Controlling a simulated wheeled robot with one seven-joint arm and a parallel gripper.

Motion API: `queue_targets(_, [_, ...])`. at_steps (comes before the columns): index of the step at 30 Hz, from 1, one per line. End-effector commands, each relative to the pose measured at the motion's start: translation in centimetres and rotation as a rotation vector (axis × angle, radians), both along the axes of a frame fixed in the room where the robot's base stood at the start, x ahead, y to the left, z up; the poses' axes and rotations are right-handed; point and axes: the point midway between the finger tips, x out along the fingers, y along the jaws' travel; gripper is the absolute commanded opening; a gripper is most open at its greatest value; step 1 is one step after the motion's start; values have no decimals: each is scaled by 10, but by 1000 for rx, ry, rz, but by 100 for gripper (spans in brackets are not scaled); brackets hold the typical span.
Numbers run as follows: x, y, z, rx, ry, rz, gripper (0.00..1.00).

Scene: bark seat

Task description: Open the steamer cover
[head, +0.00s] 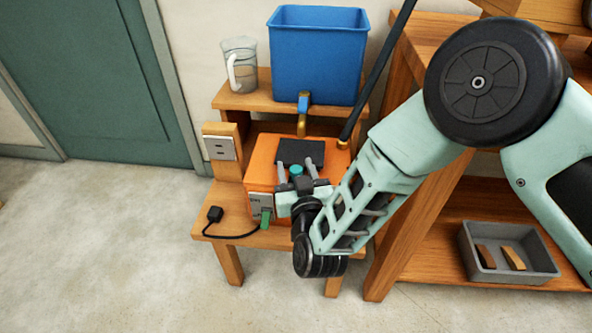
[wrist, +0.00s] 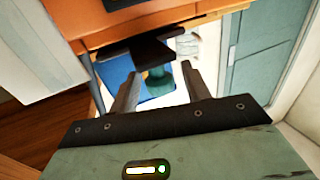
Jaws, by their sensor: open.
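The steamer appears to be the orange box (head: 262,165) on the low wooden stand. A dark flat piece (head: 301,150), likely its cover or the cover's handle, is at the top; it also shows in the wrist view (wrist: 170,48). A teal round part (head: 296,170) sits just in front of it, and in the wrist view it (wrist: 158,82) shows between my fingers. My gripper (head: 297,164) is open, with its fingertips close to the dark piece. In the wrist view my gripper (wrist: 160,77) has nothing clamped. I cannot tell whether the fingers touch anything.
A blue tank (head: 318,55) with a tap and a clear jug (head: 239,65) stand on the upper shelf behind. A black plug (head: 215,214) with its cord lies on the stand. A wooden shelf with a grey bin (head: 508,275) is at right. The floor at left is clear.

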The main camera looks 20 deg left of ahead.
Motion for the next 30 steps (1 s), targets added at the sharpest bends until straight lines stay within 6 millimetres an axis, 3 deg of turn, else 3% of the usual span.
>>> queue_targets(5, [0,0,0,0,0,0,48])
queue_targets(10, [0,0,0,0,0,0,3])
queue_targets(11, [0,0,0,0,0,0,0])
queue_targets(17, [-3,11,-1,1,-2,3,0])
queue_targets(24, [-18,69,-2,3,-4,4,0])
queue_targets(30, [-24,99,-1,2,-1,1,0])
